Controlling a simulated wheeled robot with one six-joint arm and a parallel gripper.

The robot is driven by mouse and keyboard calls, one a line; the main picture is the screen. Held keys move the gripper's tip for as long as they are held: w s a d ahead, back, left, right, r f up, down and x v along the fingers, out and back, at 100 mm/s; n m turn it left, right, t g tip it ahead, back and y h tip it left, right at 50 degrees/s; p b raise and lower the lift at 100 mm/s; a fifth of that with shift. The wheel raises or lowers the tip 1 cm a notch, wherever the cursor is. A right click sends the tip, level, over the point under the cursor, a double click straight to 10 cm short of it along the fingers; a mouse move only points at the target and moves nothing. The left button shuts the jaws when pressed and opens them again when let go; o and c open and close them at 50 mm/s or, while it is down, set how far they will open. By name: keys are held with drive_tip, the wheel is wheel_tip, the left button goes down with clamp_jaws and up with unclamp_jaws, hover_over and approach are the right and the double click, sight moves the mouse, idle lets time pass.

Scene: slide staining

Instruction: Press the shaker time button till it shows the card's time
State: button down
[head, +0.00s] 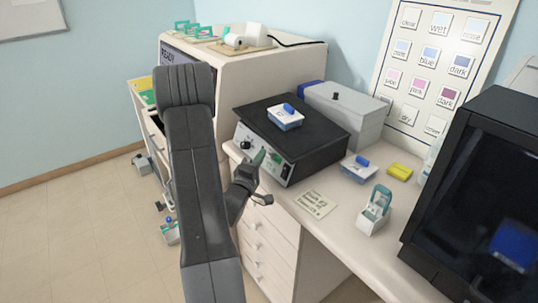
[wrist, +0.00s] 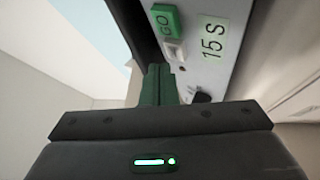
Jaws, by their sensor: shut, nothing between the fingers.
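The shaker (head: 325,127) stands on the bench with a dark flat top and a grey front panel. In the wrist view its panel (wrist: 235,75) carries a green GO button (wrist: 166,20), a small white button (wrist: 175,51), a pale green display (wrist: 212,40) reading 15 S and a dark knob (wrist: 199,97). My gripper (wrist: 158,72) is shut and empty, its green fingertips close to the white button; I cannot tell whether they touch. In the head view my gripper (head: 258,158) is at the panel. The card (head: 316,204) lies on the bench; its handwriting is too small to read surely.
A blue-handled tray (head: 285,118) sits on the shaker, and another (head: 358,168) stands to its right. A yellow block (head: 400,172), a teal-and-white holder (head: 374,210) and a black cabinet (head: 480,190) stand farther right. A grey box (head: 350,115) is behind the shaker.

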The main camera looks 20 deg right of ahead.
drive_tip(key=shift+a, duration=0.15)
drive_tip(key=a, duration=0.1)
drive_tip(key=s+a+r, duration=0.1)
drive_tip(key=a+r, duration=0.1)
drive_tip(key=a, duration=0.1)
drive_tip(key=shift+s, duration=0.3)
drive_tip(key=shift+f, duration=0.15)
idle(0.7)
drive_tip(key=p, duration=0.1)
drive_tip(key=d+p, duration=0.1)
drive_tip(key=p, duration=0.1)
drive_tip(key=shift+w+d, duration=0.1)
drive_tip(key=shift+w, duration=0.2)
drive_tip(key=shift+p, duration=0.35)
drive_tip(key=shift+s+a+r, duration=0.25)
drive_tip(key=shift+s+a, duration=0.05)
drive_tip(key=shift+a, duration=0.5)
drive_tip(key=shift+s+a+r, duration=0.3)
drive_tip(key=shift+a, duration=0.45)
drive_tip(key=shift+s+a+r, duration=0.25)
drive_tip(key=shift+s+a, duration=0.05)
drive_tip(key=shift+a, duration=0.5)
